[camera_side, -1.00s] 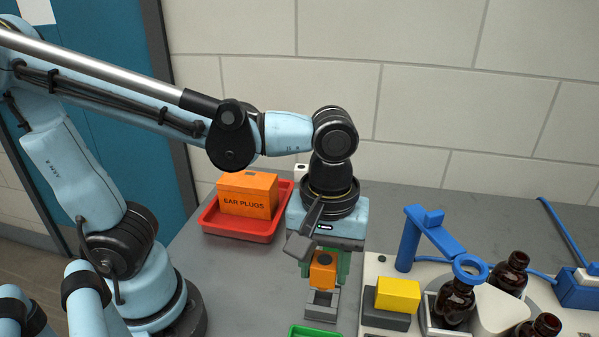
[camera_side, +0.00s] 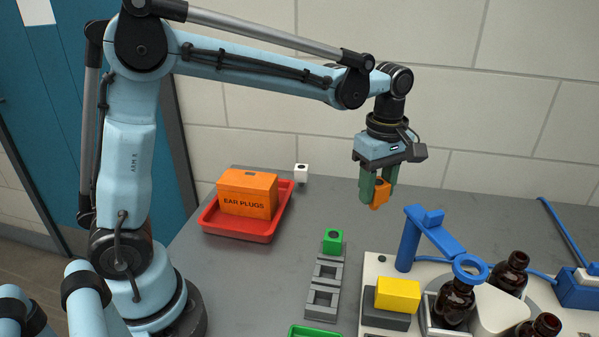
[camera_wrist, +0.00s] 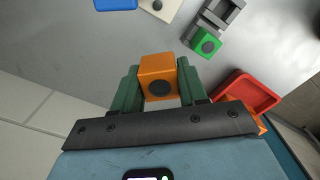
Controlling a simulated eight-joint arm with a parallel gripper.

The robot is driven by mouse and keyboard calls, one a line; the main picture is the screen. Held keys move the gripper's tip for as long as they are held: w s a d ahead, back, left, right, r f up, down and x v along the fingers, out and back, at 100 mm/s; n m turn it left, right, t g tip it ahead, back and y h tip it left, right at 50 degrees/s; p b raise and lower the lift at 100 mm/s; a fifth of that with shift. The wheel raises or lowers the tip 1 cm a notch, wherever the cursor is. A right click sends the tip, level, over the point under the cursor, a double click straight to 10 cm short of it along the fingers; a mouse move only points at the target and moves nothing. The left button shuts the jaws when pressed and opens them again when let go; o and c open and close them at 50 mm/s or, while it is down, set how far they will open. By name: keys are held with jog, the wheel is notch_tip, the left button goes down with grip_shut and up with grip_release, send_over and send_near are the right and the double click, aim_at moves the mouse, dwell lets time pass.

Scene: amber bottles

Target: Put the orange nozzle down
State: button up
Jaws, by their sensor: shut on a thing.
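The orange nozzle (camera_side: 378,193) is a small orange block with a dark round hole, held between the green fingers of my gripper (camera_side: 377,188). It hangs in the air above the back of the grey table. The wrist view shows the nozzle (camera_wrist: 158,78) between both fingers of the gripper (camera_wrist: 158,85). A grey rack (camera_side: 322,300) stands on the table to the lower left. A green nozzle (camera_side: 333,241) sits at its far end, and the nearer square slots look empty.
A red tray (camera_side: 246,230) with an orange ear plugs box (camera_side: 248,195) stands at the left. A white block (camera_side: 301,173) is behind it. At the right are a yellow block (camera_side: 398,293), a blue stand (camera_side: 410,240) and amber bottles (camera_side: 455,303). The table below my gripper is clear.

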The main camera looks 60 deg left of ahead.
jog(key=shift+n, duration=0.5)
jog(key=w+a+f, duration=0.2)
jog(key=a, duration=0.2)
jog(key=w+a+f, duration=0.2)
jog(key=a+f, duration=0.1)
jog(key=a, duration=0.2)
jog(key=w+a+f, duration=0.2)
jog(key=a, duration=0.2)
jog(key=shift+a+f, duration=0.15)
jog(key=shift+f, duration=0.1)
jog(key=shift+w+f, duration=0.1)
jog(key=shift+f, duration=2)
jog(key=o, duration=1)
jog(key=shift+f, duration=0.1)
jog(key=shift+o, duration=0.2)
